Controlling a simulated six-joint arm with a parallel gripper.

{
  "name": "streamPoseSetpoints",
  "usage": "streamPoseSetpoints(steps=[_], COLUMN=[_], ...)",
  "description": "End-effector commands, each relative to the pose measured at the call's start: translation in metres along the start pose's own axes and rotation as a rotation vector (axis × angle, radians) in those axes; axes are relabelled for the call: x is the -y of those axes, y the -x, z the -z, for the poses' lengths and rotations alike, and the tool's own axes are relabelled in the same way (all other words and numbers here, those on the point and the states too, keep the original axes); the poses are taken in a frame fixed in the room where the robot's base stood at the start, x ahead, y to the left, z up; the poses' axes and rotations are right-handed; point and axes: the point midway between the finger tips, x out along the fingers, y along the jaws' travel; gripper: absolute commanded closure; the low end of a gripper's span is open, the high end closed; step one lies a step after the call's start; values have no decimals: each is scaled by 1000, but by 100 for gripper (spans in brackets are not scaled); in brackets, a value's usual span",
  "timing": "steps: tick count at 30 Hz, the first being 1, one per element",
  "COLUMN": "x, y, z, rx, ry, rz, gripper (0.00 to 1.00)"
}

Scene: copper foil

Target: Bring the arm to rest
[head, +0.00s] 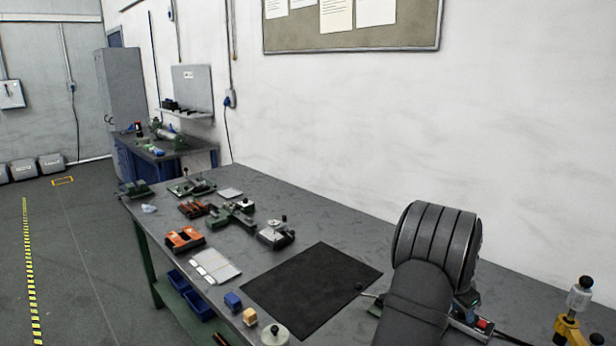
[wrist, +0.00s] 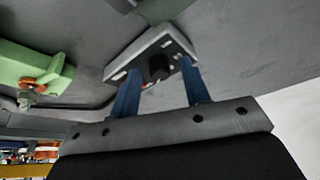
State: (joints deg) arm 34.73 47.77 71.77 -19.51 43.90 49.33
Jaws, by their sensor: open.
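My gripper (wrist: 160,66) shows in the wrist view as two blue fingers spread apart on a grey palm. The fingers are open. A pale grey metal block with a dark round knob (wrist: 141,58) lies beyond and between the fingertips. I cannot tell whether the fingers touch it. In the head view my dark grey arm stands over the right part of the bench (head: 345,215) and hides what is behind it. The gripper itself cannot be made out there.
A black mat (head: 312,290) lies bare on the bench. A yellow stand (head: 568,330) is at far right. A green part (wrist: 30,62) shows in the wrist view.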

Motion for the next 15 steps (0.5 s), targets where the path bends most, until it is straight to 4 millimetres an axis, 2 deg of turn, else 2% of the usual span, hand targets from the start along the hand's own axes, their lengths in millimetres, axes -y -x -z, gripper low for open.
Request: streamPoseSetpoints(steps=[15], x=[-2], y=[0], z=[0], rx=[1], ry=[269], rz=[112], gripper=[57])
